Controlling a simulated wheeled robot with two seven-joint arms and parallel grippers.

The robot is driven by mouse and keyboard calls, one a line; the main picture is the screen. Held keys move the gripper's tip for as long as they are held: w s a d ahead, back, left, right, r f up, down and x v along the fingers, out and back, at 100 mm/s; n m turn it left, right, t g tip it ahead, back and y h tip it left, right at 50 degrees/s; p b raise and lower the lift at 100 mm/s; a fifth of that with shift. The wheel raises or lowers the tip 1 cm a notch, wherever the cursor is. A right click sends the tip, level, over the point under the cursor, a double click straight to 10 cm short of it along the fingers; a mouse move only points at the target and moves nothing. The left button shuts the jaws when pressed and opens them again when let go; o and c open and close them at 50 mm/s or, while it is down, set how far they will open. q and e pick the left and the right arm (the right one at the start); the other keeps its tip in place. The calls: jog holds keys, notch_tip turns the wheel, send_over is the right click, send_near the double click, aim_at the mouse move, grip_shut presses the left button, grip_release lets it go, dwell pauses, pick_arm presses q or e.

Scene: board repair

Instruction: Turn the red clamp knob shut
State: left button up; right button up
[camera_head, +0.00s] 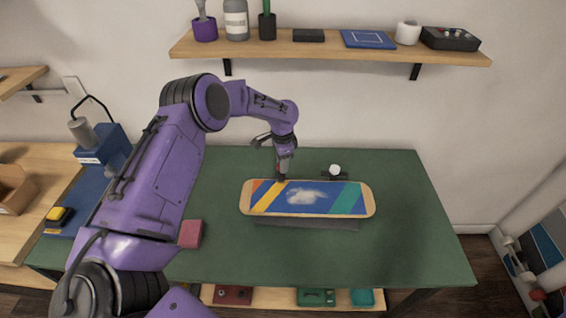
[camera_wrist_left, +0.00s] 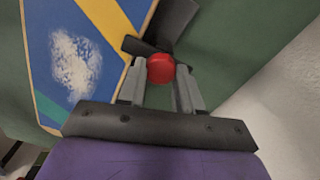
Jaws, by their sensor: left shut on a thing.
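The red clamp knob (camera_wrist_left: 160,68) shows in the left wrist view, between the two grey fingers of my left gripper (camera_wrist_left: 160,82). The gripper is shut on it. A dark clamp piece (camera_wrist_left: 172,25) lies just beyond the knob, beside the board edge. In the head view my left gripper (camera_head: 283,172) points down at the board's back edge, and its fingers mostly hide the knob. The board (camera_head: 335,198) has blue, yellow and teal areas with a white cloud shape, and also shows in the left wrist view (camera_wrist_left: 45,25). My right gripper is not in view.
The board rests on a dark stand (camera_head: 310,223) on the green table (camera_head: 400,250). A white round knob (camera_head: 334,170) stands behind the board. A pink block (camera_head: 190,234) lies at left. A wall shelf (camera_head: 300,49) with several items is above. The table's right side is clear.

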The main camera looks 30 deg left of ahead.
pick_arm(q)
jog(key=shift+w+a+r+m, duration=0.1)
jog(key=shift+w+r+m, duration=0.1)
jog(key=shift+r+m, duration=0.1)
jog(key=o, duration=1)
jog(key=shift+o, duration=0.2)
jog(key=shift+s+f, duration=0.1)
jog(key=shift+f, duration=0.05)
jog(key=shift+r, duration=0.3)
notch_tip(320, 180, up, 10)
jog(key=b, duration=0.2)
